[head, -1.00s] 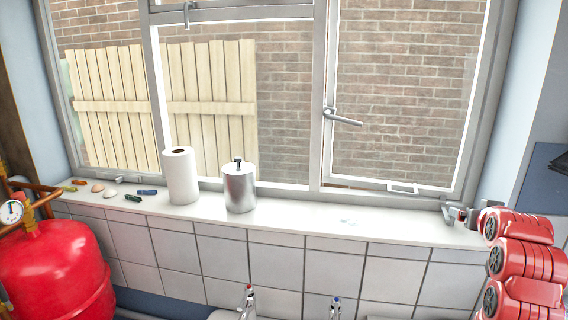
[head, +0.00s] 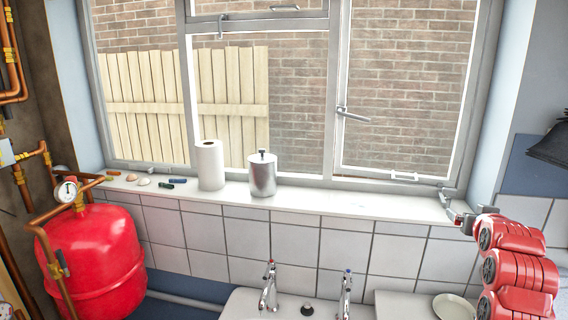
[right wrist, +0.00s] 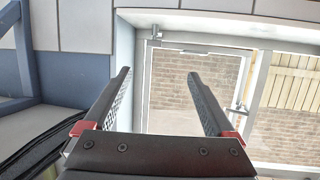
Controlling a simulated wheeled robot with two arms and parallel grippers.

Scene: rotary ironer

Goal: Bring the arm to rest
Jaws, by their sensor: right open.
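My red right arm (head: 515,262) comes in from the right in the head view. It is bent and raised at the right end of the window sill (head: 330,203). My right gripper (head: 452,204) is by the window's lower right corner. In the right wrist view the right gripper (right wrist: 159,76) has its two dark fingers wide apart with nothing between them. Behind the fingers that view shows the window frame and brick wall. I cannot tell whether the gripper touches the frame. My left gripper is not in view.
A paper towel roll (head: 210,165) and a metal canister (head: 262,174) stand on the sill, with small items to their left. A red tank (head: 92,252) with copper pipes stands at left. A sink with two taps (head: 269,286) is below. The sill right of the canister is clear.

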